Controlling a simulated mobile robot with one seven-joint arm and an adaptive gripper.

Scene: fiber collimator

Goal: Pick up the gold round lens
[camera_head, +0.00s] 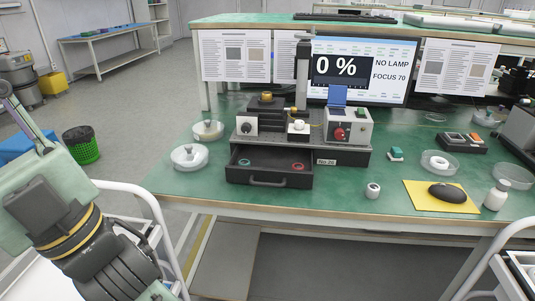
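A gold-coloured round piece (266,97) sits on top of the dark stage of the optical bench unit (340,157) on the green table. A small tan or gold round item (209,123) lies in a clear round dish (201,135) left of the unit. Both are small, and I cannot tell which one is the gold round lens. My arm shows at the lower left, apart from the table items. My gripper is not in view.
An open dark drawer (255,179) holds a green ring (244,162) and a red ring (298,166). Another clear dish (190,165) stands to its left. A black mouse on a yellow pad (462,207) and a white bottle (496,195) are at right. The monitor (390,88) reads 0 %.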

